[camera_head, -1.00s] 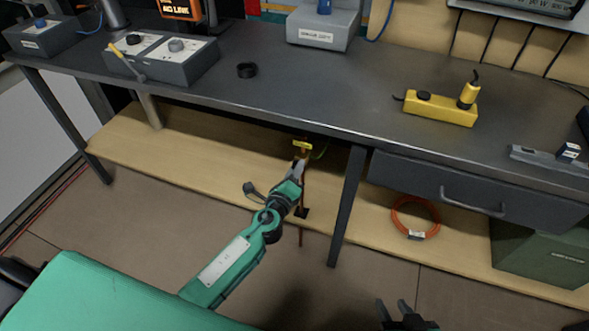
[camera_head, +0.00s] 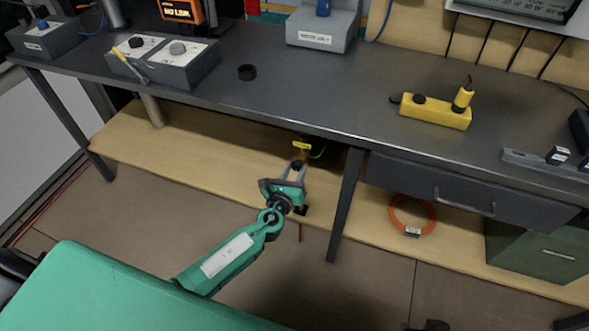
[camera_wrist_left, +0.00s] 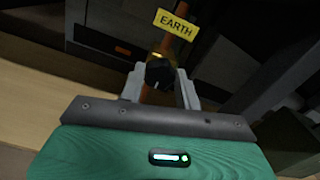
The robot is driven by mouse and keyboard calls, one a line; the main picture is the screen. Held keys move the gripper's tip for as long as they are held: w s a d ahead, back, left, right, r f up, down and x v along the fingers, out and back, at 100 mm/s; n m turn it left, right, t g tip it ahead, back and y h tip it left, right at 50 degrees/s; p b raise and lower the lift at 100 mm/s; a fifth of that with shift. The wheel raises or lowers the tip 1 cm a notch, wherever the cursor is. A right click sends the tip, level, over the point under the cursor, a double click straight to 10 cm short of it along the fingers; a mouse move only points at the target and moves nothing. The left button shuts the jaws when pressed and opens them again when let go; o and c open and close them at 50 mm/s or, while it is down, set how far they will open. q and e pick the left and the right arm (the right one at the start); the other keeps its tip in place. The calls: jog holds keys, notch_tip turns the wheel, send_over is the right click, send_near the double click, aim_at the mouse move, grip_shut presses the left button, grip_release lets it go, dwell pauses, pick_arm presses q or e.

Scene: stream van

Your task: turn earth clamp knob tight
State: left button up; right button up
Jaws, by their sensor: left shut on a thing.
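The earth clamp knob (camera_wrist_left: 159,74) is a black knob with a pale mark, in front of a brass-coloured clamp on a copper rod (camera_head: 301,234) below the bench top. A yellow EARTH tag (camera_wrist_left: 175,25) sits just above it; the tag also shows in the head view (camera_head: 302,145). My left gripper (camera_wrist_left: 161,85) is shut on the knob, one finger on each side of it. In the head view my left gripper (camera_head: 295,168) reaches under the bench's front edge. My right gripper (camera_head: 428,325) is only a dark sliver at the bottom edge; its fingers are out of frame.
The bench top (camera_head: 330,95) overhangs the rod, with a bench leg (camera_head: 345,205) to the right. The wooden lower shelf (camera_head: 200,160) runs behind. An orange cable coil (camera_head: 412,214) and a green box (camera_head: 535,250) are at the right.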

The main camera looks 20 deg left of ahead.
pick_arm(q)
jog(key=shift+f, duration=0.1)
dwell(0.4)
jog(key=o, duration=1)
jog(key=shift+s, duration=0.1)
jog(key=s, duration=1.3)
jog(key=shift+s+a, duration=0.2)
jog(key=shift+s, duration=0.1)
